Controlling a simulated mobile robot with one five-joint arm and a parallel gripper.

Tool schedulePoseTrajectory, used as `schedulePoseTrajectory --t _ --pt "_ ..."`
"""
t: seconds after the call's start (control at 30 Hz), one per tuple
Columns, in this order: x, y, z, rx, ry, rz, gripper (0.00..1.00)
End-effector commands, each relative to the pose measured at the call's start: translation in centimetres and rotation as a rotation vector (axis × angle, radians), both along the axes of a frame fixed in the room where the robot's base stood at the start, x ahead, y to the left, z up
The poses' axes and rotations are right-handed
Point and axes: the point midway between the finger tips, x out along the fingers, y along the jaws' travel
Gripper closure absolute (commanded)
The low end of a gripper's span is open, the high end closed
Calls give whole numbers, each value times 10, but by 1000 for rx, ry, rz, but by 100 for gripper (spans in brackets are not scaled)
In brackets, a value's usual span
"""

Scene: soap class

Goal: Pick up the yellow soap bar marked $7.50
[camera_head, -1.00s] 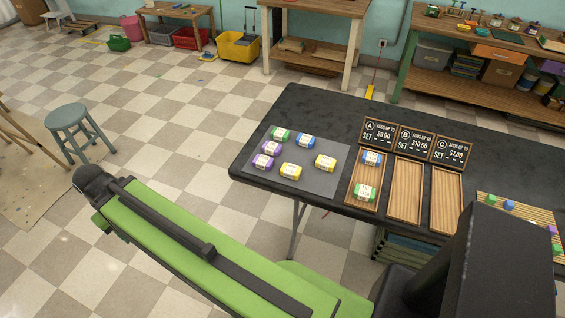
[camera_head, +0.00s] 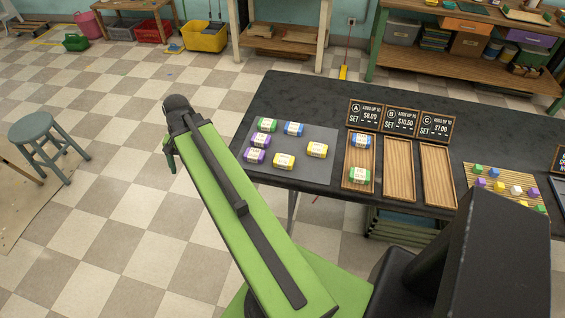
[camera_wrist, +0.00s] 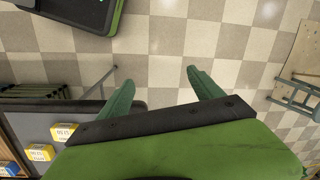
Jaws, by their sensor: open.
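Two yellow soap bars lie on the grey mat (camera_head: 310,181) in the head view, one further right (camera_head: 317,150) and one nearer the front edge (camera_head: 284,161). Their price labels are too small to read surely, so I cannot tell which is marked $7.50. Two yellow bars also show at the lower left of the wrist view, one upper (camera_wrist: 64,133) and one lower (camera_wrist: 41,152). My gripper (camera_wrist: 160,78) is open and empty, over the checkered floor beside the table, apart from the bars.
Green (camera_head: 266,125), blue (camera_head: 294,128) and purple bars share the mat. Wooden trays A (camera_head: 347,177), B (camera_head: 398,172) and C (camera_head: 438,175) stand to the right; tray A holds a blue and a green bar. A slatted board with coloured cubes lies further right. A stool (camera_head: 32,128) stands left.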

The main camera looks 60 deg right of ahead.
Motion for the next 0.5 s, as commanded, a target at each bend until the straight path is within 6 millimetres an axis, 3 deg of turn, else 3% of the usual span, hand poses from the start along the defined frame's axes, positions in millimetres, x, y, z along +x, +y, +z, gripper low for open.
schedulePoseTrajectory --t 0.03,0.1,0.17,0.3,0.4,0.5 --pt "-15 -44 4 28 0 -184 25" --pt "-40 -97 7 73 2 -451 25" --pt "-67 -141 10 114 2 -678 25" --pt "-141 -230 18 221 1 -1186 25" --pt "-193 -275 23 292 -2 -1480 25" --pt "-234 -303 27 350 -5 -1689 25"
